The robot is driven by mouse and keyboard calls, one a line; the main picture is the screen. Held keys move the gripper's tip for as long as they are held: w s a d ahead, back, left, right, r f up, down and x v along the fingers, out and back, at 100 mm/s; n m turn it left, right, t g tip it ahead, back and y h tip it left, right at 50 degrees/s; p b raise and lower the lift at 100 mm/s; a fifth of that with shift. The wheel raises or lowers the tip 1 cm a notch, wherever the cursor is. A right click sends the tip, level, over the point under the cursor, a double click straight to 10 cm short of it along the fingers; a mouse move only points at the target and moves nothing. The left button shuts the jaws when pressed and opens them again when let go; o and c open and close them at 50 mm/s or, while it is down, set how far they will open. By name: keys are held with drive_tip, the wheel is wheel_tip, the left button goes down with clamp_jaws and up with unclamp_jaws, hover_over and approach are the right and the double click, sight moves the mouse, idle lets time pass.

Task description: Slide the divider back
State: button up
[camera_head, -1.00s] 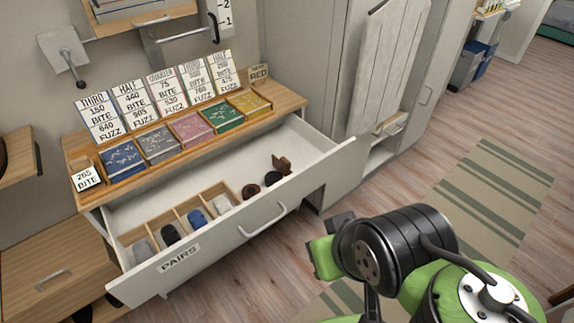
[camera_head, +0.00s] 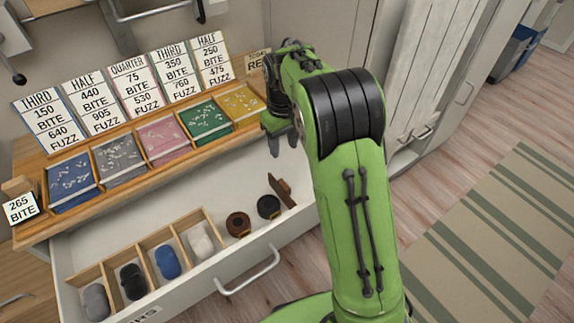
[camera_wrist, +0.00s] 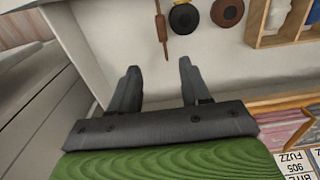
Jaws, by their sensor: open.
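The open white drawer (camera_head: 135,228) holds a row of wooden compartments at its left. A thin dark brown piece, apparently the divider (camera_head: 282,190), stands apart from them near the drawer's right end, angled in the head view. In the wrist view the divider (camera_wrist: 161,28) is a narrow brown strip beyond my fingertips, roughly in line with the gap between them. My gripper (camera_head: 283,143) is open and empty, pointing down above the rear right of the drawer. It also shows in the wrist view (camera_wrist: 159,66), with its fingers apart and not touching the divider.
A brown roll (camera_head: 238,223) and a black roll (camera_head: 268,206) lie left of the divider. Several rolled bundles, such as the white one (camera_head: 200,240), fill the compartments. Coloured trays and upright number cards (camera_head: 130,80) line the shelf behind. The drawer's rear floor is clear.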

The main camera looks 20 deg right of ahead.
sight(284, 184)
drive_tip(key=f+b, duration=0.1)
drive_tip(key=f, duration=0.4)
drive_tip(key=f+b, duration=0.2)
drive_tip(key=f, duration=0.3)
drive_tip(key=f+b, duration=0.2)
drive_tip(key=f, duration=0.3)
drive_tip(key=shift+s+a+f, duration=0.15)
drive_tip(key=shift+s, duration=0.25)
drive_tip(key=shift+c, duration=0.2)
clamp_jaws()
